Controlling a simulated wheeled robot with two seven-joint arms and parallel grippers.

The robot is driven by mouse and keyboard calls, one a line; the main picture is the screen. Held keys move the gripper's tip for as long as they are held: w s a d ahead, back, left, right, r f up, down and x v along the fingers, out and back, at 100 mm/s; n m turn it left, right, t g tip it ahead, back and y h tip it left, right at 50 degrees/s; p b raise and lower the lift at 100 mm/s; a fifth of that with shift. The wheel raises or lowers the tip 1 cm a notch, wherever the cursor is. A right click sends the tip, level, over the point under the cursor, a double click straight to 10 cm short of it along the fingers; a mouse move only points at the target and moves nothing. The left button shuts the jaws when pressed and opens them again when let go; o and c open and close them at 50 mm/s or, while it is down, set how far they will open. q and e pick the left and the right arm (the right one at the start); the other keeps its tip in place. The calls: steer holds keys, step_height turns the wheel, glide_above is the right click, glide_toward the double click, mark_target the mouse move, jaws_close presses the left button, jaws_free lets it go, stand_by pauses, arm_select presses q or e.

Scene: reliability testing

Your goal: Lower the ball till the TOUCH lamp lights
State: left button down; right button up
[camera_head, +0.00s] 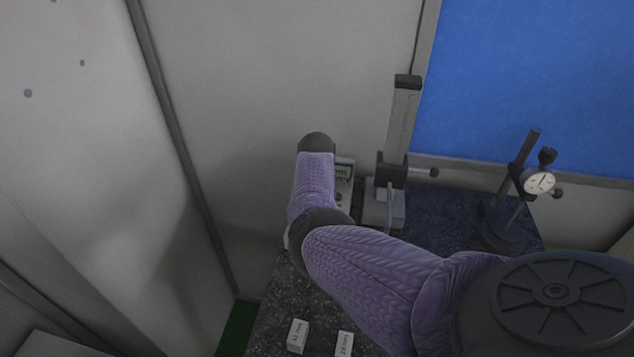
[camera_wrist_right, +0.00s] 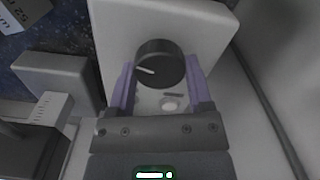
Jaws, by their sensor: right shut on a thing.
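In the right wrist view my right gripper (camera_wrist_right: 160,75) is shut on a black round knob (camera_wrist_right: 158,62) with a white pointer line, one purple finger on each side. The knob sits on a pale control box (camera_wrist_right: 110,25). A small whitish oval (camera_wrist_right: 169,104), perhaps the lamp, lies just below the knob; its label is unreadable and I cannot tell if it is lit. In the head view a height gauge (camera_head: 402,120) stands behind my right arm, with a dark slider (camera_head: 390,172) and a thin rod below it. The ball is not distinguishable. My left gripper is out of view.
A dial indicator (camera_head: 540,183) on a dark stand (camera_head: 500,235) stands at the right of the speckled dark plate (camera_head: 448,212). Two labelled pale blocks (camera_head: 297,336) (camera_head: 344,344) lie at the near edge. A small readout (camera_head: 343,174) shows beside my arm. Grey walls are close on the left.

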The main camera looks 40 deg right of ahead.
steer(key=n+p, duration=0.2)
steer(key=n, duration=0.2)
steer(key=shift+r+n, duration=0.15)
steer(key=shift+n, duration=0.15)
steer(key=shift+w+n+p, duration=0.1)
steer(key=shift+n+p, duration=0.8)
steer(key=shift+n, duration=1.3)
steer(key=o, duration=1.3)
step_height(320, 180, up, 9)
steer(key=p, duration=0.4)
steer(key=shift+p, duration=0.4)
steer(key=shift+r, duration=0.35)
